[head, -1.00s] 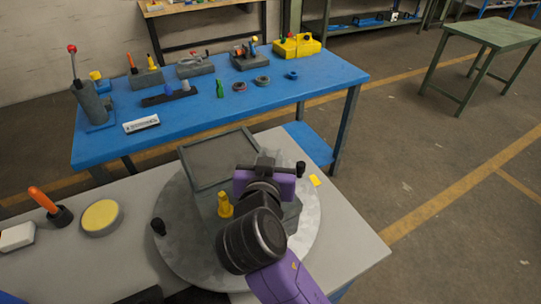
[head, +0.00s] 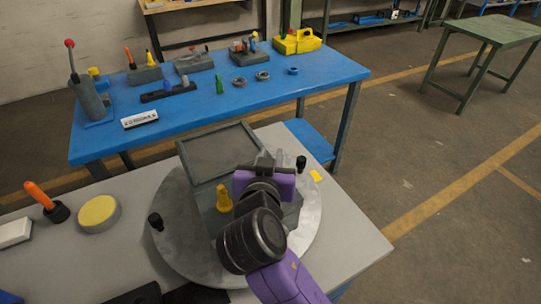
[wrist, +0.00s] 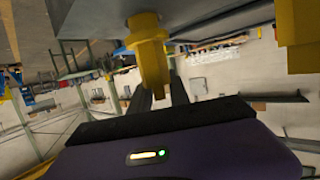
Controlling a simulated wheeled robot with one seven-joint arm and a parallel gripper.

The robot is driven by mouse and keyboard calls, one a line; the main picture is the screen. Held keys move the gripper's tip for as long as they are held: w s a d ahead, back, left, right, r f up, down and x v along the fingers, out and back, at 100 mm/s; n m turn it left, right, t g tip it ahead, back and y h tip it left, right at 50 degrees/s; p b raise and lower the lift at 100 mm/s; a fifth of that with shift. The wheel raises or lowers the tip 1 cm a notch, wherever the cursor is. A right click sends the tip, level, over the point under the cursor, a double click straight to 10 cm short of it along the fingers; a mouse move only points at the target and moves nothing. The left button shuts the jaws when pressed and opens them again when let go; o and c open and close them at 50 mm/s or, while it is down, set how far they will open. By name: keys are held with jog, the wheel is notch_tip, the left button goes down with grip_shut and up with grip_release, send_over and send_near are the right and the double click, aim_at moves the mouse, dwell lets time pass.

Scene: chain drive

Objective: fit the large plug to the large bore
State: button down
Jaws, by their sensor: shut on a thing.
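My gripper (head: 270,160) is over the right part of the grey housing (head: 216,155), which stands on a round metal turntable. In the wrist view, its two dark fingers (wrist: 160,90) are shut on a yellow plug (wrist: 150,48). The plug's far end meets a grey block face; I cannot tell how deep it sits or whether it is in a bore. In the head view my gripper hides this plug. The large bore itself is not visible.
Black knobs (head: 155,221) stand at the turntable's rim. A yellow disc (head: 98,212) and an orange-handled tool (head: 40,196) are on the left of the grey table. The blue bench (head: 200,112) behind carries several tools and parts. A large yellow piece (wrist: 300,35) is at right in the wrist view.

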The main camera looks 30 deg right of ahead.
jog(key=shift+f+b, duration=0.55)
jog(key=shift+f, duration=0.2)
jog(key=c, duration=1.1)
grip_release()
jog(key=shift+c, duration=0.2)
jog(key=b+v, duration=0.1)
jog(key=v, duration=0.6)
jog(key=shift+s+a+r, duration=0.15)
jog(key=shift+s+a, duration=0.1)
